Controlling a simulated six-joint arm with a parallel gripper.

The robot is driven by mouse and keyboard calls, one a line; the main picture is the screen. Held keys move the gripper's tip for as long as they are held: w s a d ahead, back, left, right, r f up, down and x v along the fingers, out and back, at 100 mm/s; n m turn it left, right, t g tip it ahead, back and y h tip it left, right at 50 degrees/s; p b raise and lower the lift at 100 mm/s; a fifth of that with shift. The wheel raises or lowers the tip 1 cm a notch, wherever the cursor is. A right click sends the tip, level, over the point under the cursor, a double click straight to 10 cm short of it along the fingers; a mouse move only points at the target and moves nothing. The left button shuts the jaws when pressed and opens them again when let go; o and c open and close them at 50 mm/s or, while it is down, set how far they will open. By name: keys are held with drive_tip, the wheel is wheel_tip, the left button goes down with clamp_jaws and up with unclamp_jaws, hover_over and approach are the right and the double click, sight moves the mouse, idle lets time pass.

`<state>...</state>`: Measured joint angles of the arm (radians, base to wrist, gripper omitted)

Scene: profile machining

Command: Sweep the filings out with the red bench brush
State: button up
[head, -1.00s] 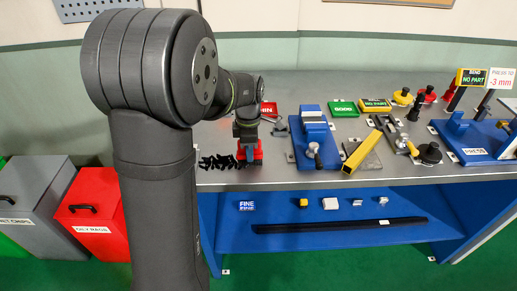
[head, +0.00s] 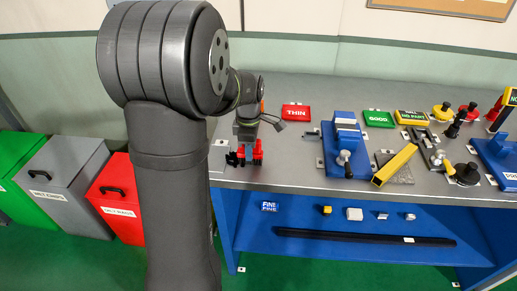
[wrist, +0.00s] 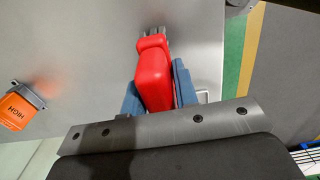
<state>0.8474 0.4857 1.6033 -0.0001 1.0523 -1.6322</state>
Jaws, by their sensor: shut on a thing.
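The red bench brush (wrist: 154,76) is held between the two blue-grey fingers of my gripper (wrist: 158,88), its grey bristles (wrist: 153,34) pointing away from the palm. In the head view my gripper (head: 247,140) is low at the left front of the grey bench top, with the red of the brush (head: 258,152) below it. No filings can be made out in the wrist view. I cannot tell whether the bristles touch the bench.
A grey bin (head: 62,178), red bin (head: 118,200) and green bin (head: 25,165) stand left of the bench. An orange tag (wrist: 27,108) shows in the wrist view.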

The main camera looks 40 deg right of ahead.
drive_tip(key=shift+w+a, duration=1.15)
drive_tip(key=shift+w+a+r, duration=0.3)
drive_tip(key=shift+w+a, duration=0.25)
drive_tip(key=shift+w+a+r, duration=0.25)
drive_tip(key=shift+w+a, duration=0.25)
drive_tip(key=shift+w, duration=0.05)
clamp_jaws()
drive_tip(key=shift+w+a, duration=0.75)
drive_tip(key=shift+a, duration=0.05)
drive_tip(key=shift+d+r, duration=0.15)
drive_tip(key=shift+r, duration=0.55)
drive_tip(key=shift+s+r, duration=0.1)
drive_tip(key=shift+r, duration=2.7)
